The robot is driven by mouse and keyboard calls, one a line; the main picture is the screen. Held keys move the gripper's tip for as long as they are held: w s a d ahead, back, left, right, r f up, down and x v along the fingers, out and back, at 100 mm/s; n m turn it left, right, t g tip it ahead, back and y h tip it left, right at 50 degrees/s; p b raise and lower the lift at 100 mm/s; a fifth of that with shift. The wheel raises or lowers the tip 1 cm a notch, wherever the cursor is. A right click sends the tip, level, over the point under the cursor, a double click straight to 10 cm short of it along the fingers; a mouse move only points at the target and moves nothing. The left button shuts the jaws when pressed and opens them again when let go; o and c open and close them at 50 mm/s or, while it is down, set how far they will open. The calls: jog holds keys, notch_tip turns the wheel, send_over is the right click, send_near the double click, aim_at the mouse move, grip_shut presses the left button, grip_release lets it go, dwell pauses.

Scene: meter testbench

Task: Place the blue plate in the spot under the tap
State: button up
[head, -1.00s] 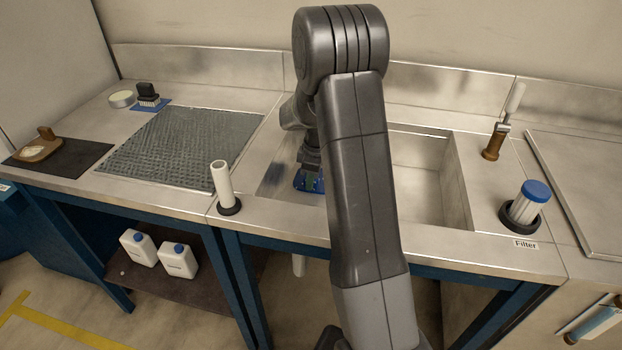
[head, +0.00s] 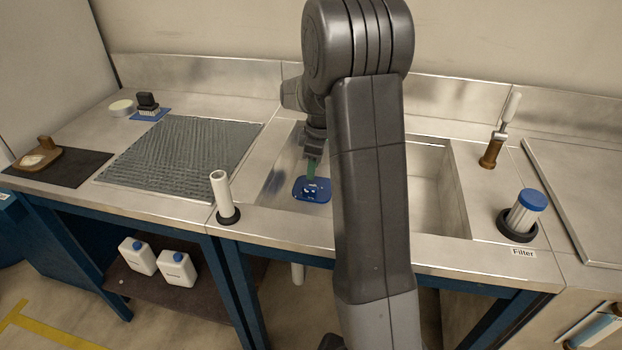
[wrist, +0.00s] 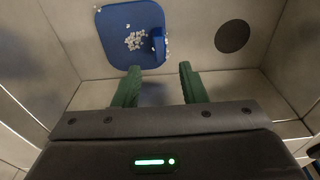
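The blue plate (head: 318,194) is in the left part of the sink basin, with white bits on it. It also shows in the wrist view (wrist: 115,50), with a small raised blue tab (wrist: 158,41) at its right edge. My gripper (wrist: 159,84) has its two green fingers apart with nothing between them. In the head view its green finger (head: 311,170) is just above the plate; I cannot tell whether it touches. My arm hides the middle of the basin.
The sink basin (head: 452,190) has walls around the plate, and its right part is empty. A dark round drain (wrist: 232,36) shows in the wrist view. A white tube (head: 222,192) stands at the front left rim, a blue-capped filter (head: 527,210) at the right.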

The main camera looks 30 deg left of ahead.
jog(key=shift+d+r, duration=0.2)
jog(key=shift+r, duration=1.6)
